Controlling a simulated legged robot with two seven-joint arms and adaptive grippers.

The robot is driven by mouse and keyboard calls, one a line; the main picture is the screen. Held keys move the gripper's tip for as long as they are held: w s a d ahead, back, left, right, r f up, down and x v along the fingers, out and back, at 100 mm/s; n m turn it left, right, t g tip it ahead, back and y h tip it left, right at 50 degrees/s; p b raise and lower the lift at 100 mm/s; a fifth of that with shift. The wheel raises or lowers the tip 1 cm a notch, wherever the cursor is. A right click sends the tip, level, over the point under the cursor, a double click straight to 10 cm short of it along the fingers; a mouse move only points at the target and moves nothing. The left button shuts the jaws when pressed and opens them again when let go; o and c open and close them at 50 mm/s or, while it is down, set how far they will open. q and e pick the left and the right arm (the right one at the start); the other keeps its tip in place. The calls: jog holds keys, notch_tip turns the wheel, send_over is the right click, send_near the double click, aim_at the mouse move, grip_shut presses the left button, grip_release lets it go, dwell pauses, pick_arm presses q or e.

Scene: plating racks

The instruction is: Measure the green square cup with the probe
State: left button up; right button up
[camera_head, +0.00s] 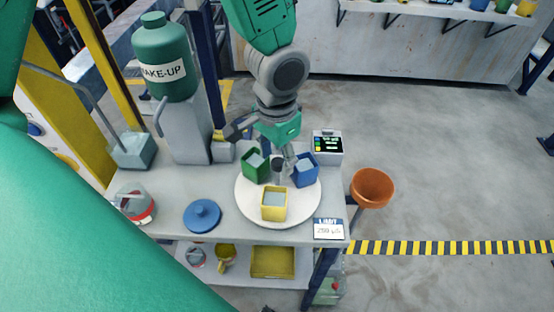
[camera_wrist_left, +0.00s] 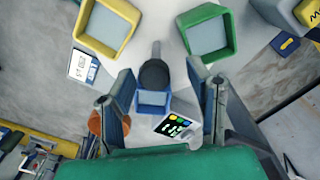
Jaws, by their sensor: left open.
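The green square cup (camera_head: 255,167) stands on a round white turntable (camera_head: 245,201) with a blue square cup (camera_head: 306,173) and a yellow one (camera_head: 274,207). It also shows at the top of the left wrist view (camera_wrist_left: 208,33). A dark round-headed piece, seemingly the probe (camera_head: 278,165), is amid the cups. My left gripper (camera_head: 264,147) is open above the turntable's back edge, behind the green and blue cups. In the left wrist view the probe (camera_wrist_left: 154,74) and blue cup (camera_wrist_left: 152,98) appear between its spread fingers; nothing is visibly gripped. My right gripper is not seen.
A meter with a lit screen (camera_head: 328,142) stands behind the blue cup. A limit sign (camera_head: 328,229) is at the front right corner. A blue lidded dish (camera_head: 202,215) sits left of the turntable. An orange funnel (camera_head: 372,187) is off the right edge. A green make-up bottle (camera_head: 166,60) rises behind left.

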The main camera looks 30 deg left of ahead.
pick_arm(q)
jog(key=shift+d+f, duration=0.2)
jog(key=shift+f, duration=0.15)
jog(key=shift+d+f, duration=0.1)
jog(key=shift+d, duration=0.25)
jog(key=shift+a, duration=0.3)
grip_shut()
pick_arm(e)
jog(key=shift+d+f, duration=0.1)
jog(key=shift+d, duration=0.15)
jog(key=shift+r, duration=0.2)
